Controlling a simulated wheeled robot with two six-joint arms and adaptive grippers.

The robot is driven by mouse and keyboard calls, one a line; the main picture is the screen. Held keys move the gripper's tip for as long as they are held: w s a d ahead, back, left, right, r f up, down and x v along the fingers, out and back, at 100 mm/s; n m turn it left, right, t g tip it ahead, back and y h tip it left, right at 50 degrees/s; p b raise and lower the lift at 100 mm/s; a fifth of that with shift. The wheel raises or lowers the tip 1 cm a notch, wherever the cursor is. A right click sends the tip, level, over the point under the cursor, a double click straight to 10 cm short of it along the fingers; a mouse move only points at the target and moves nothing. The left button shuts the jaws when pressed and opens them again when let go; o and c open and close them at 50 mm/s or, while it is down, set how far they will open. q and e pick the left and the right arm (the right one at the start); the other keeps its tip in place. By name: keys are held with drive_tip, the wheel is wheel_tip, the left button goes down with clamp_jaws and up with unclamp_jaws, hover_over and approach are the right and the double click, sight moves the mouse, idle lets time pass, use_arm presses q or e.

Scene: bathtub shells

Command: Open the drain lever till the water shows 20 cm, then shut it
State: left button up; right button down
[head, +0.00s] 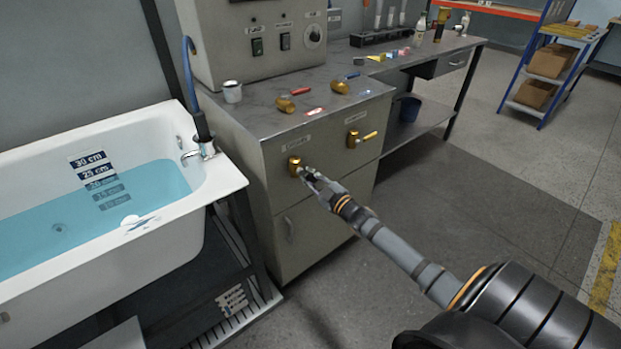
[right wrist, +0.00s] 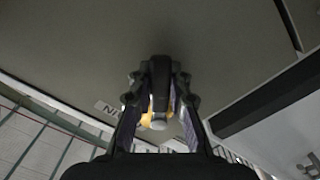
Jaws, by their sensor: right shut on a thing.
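The white bathtub (head: 226,183) at the left holds blue water (head: 40,225). On its inner wall a depth scale (head: 88,159) has its 30 cm mark dry. The waterline lies around the 25 cm mark, and the 20 cm mark looks submerged. Two brass valves are on the grey cabinet front. My right gripper (head: 308,174) is shut on the lever of the left valve (head: 294,165); its fingers hide most of that lever. The right wrist view shows the yellow lever (right wrist: 160,122) between the fingers (right wrist: 160,105). The right valve's lever (head: 368,136) points right, untouched. My left gripper is out of view.
Loose brass fittings (head: 285,104), a red-handled tool (head: 300,91) and a metal cup (head: 232,91) are on the cabinet top under a control box (head: 255,45). A blue hose (head: 188,75) runs to the tub's corner. The floor right of the cabinet is clear.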

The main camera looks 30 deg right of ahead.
sight(307, 162)
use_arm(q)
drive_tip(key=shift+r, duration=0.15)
use_arm(e)
drive_tip(key=shift+r, duration=0.1)
drive_tip(key=r+n+p, duration=0.1)
drive_tip(key=n+p, duration=0.1)
drive_tip(key=d+r+n+p, duration=0.1)
drive_tip(key=n+p, duration=0.1)
drive_tip(key=p, duration=0.1)
drive_tip(key=shift+d, duration=0.2)
drive_tip(key=shift+d+r+n+p, duration=0.2)
drive_tip(key=shift+r+n+p, duration=0.15)
drive_tip(key=shift+n+p, duration=0.5)
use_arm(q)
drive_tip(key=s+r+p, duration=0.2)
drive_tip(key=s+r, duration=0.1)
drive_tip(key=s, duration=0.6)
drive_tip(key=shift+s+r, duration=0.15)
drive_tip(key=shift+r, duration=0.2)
use_arm(e)
drive_tip(key=shift+d+r+n, duration=0.1)
drive_tip(key=shift+r+n, duration=0.3)
drive_tip(key=shift+n, duration=0.65)
drive_tip(key=shift+d+r+n, duration=0.1)
drive_tip(key=shift+r+n, duration=0.3)
drive_tip(key=shift+n, duration=0.6)
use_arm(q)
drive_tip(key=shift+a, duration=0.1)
